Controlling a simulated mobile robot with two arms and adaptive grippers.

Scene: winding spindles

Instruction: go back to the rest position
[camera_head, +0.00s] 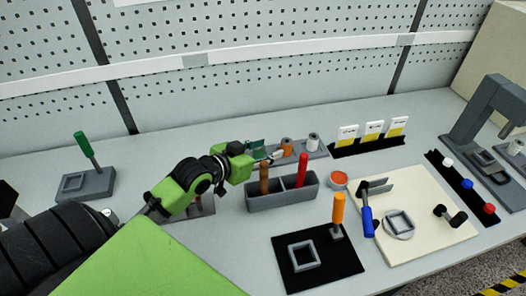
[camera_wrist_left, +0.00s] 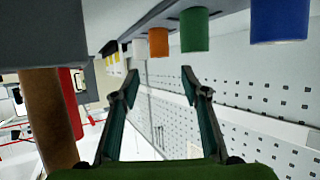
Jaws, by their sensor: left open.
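My left gripper (camera_head: 270,153) reaches in from the left over the back middle of the table. Its fingers are apart and empty, as the left wrist view (camera_wrist_left: 160,78) shows. In the head view an orange spool (camera_head: 286,147) and a white spool (camera_head: 313,142) stand on a grey strip just beyond the fingertips. The left wrist view, upside down, also shows a green spool (camera_wrist_left: 194,30) and a blue spool (camera_wrist_left: 279,20); the gripper hides these in the head view. No spool is between the fingers. My right gripper is in neither view.
A grey bin (camera_head: 283,198) with brown and red handles stands close below the gripper. A grey block with a green-handled tool (camera_head: 87,147) is at left. A black mat (camera_head: 345,262), a cream board (camera_head: 428,244) and a grey stand (camera_head: 480,110) fill the right side. A perforated wall is behind.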

